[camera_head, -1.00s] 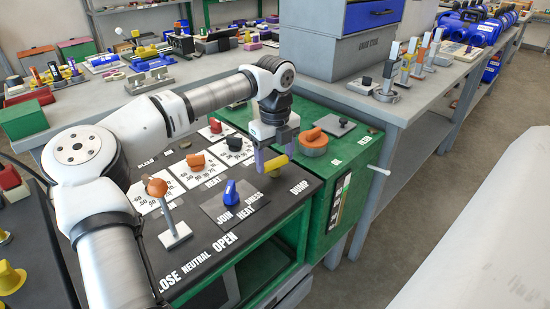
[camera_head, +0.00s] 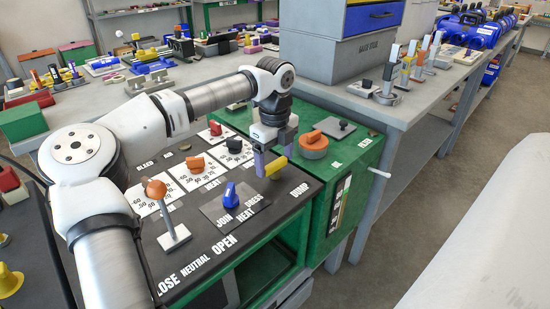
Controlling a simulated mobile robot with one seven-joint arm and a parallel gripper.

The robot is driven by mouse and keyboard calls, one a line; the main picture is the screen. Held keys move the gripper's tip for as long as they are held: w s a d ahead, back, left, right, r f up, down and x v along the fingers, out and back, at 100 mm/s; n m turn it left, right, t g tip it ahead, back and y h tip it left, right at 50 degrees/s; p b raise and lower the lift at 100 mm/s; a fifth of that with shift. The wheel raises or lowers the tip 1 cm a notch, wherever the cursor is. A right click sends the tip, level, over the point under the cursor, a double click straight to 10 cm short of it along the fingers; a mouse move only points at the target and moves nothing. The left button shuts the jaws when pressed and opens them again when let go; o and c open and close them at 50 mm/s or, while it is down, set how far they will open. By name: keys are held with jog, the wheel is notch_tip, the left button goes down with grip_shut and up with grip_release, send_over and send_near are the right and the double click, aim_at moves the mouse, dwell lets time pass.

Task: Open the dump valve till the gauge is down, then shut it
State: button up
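The yellow dump valve handle (camera_head: 276,167) sits at the right of the black panel, by the DUMP label. My gripper (camera_head: 274,158) points down over it. Its two fingers are well apart, one at each side of the handle, with the handle partly showing between and below them. I cannot tell whether either finger touches it. A narrow upright strip gauge (camera_head: 340,206) with coloured marks is on the green cabinet's right face; its reading is too small to make out.
Close by are a blue selector knob (camera_head: 230,195), a black knob (camera_head: 234,145), an orange knob (camera_head: 195,163) and an orange-topped lever (camera_head: 156,189). A round orange knob (camera_head: 314,143) is on the green cabinet. A white-tipped rod (camera_head: 378,172) sticks out at the right.

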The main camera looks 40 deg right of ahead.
aim_at(275, 163)
jog(key=shift+o, duration=1.1)
notch_tip(275, 163, up, 14)
jog(key=shift+f, duration=0.2)
